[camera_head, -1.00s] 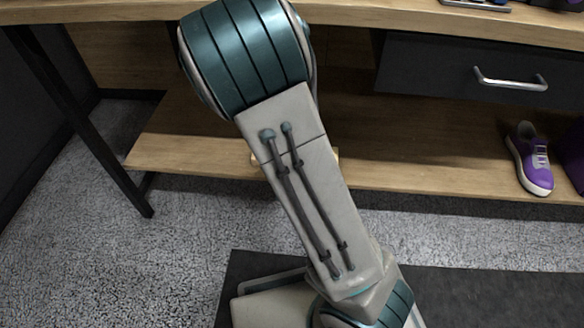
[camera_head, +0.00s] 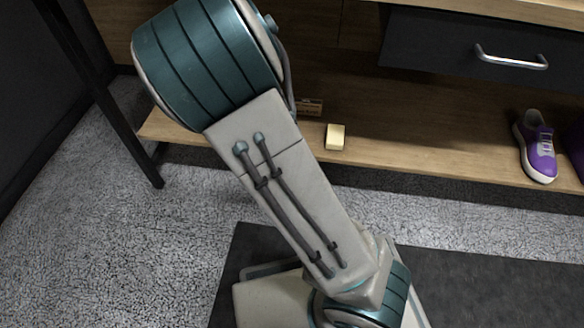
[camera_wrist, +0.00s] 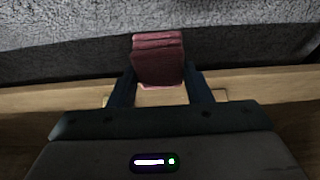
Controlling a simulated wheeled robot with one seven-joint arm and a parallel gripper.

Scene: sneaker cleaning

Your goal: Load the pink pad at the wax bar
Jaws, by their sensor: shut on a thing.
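My gripper (camera_wrist: 160,80) shows in the wrist view, with its two dark fingers shut on a pink pad (camera_wrist: 158,58), a dull reddish-pink block. In the head view, the gripper and pad are hidden behind my arm. A small cream block, which looks like the wax bar (camera_head: 336,137), lies on the lower wooden shelf, just right of my arm. In the wrist view, pale cream patches show behind the fingers and pad, probably the same bar. I cannot tell whether the pad touches it.
A small brown box or label (camera_head: 309,107) sits behind the bar, partly hidden by my arm. A purple sneaker (camera_head: 538,150) stands on the shelf at the right. A dark drawer (camera_head: 430,45) hangs above. A dark mat (camera_head: 470,290) covers the floor in front.

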